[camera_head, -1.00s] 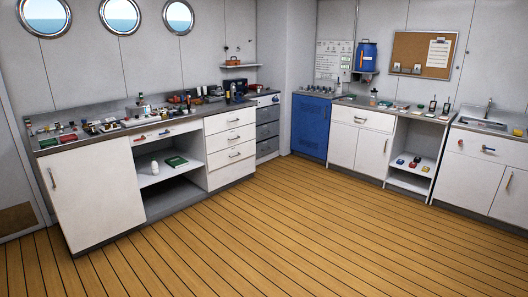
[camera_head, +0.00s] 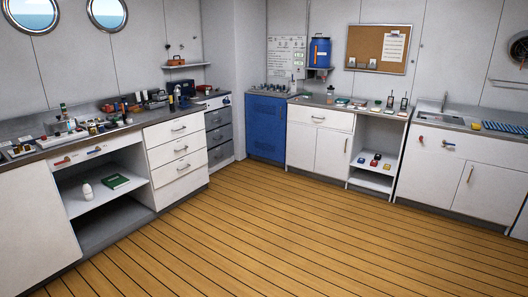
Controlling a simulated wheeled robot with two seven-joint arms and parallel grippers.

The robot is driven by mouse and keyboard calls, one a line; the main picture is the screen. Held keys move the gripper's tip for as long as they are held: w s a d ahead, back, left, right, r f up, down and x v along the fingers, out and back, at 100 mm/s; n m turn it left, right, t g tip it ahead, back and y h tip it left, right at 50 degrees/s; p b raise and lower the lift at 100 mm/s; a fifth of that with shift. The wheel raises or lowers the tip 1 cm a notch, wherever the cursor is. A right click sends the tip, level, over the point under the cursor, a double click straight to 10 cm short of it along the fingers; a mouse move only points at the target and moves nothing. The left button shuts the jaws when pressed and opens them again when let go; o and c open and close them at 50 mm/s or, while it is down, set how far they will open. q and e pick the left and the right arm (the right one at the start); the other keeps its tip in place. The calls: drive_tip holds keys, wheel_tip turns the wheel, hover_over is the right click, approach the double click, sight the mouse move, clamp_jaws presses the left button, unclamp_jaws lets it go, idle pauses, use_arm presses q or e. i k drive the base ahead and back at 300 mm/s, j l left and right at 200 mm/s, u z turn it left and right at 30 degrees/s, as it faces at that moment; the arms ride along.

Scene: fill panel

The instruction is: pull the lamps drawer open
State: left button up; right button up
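Several drawers show, and I cannot read a label that tells which is the lamps drawer. A stack of white drawers (camera_head: 168,150) with bar handles is in the left bench. Grey drawers (camera_head: 215,136) stand just right of it, at the corner. A wide white drawer (camera_head: 318,117) sits above two doors right of the blue cabinet. All of these look closed. Neither of my grippers is in view.
The left counter (camera_head: 110,135) is crowded with small items. An open shelf below holds a white bottle (camera_head: 87,191) and a green book (camera_head: 115,182). A blue cabinet (camera_head: 266,128) fills the corner. The plank floor (camera_head: 280,225) is clear.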

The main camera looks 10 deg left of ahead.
sight(223, 151)
drive_tip(key=i+u, duration=0.2)
drive_tip(key=i, duration=5.2)
drive_tip(key=i+u, duration=0.25)
drive_tip(key=i, duration=0.3)
drive_tip(key=i+l+u, duration=0.25)
drive_tip(key=i, duration=0.25)
drive_tip(key=i+l+u, duration=0.2)
drive_tip(key=i, duration=0.3)
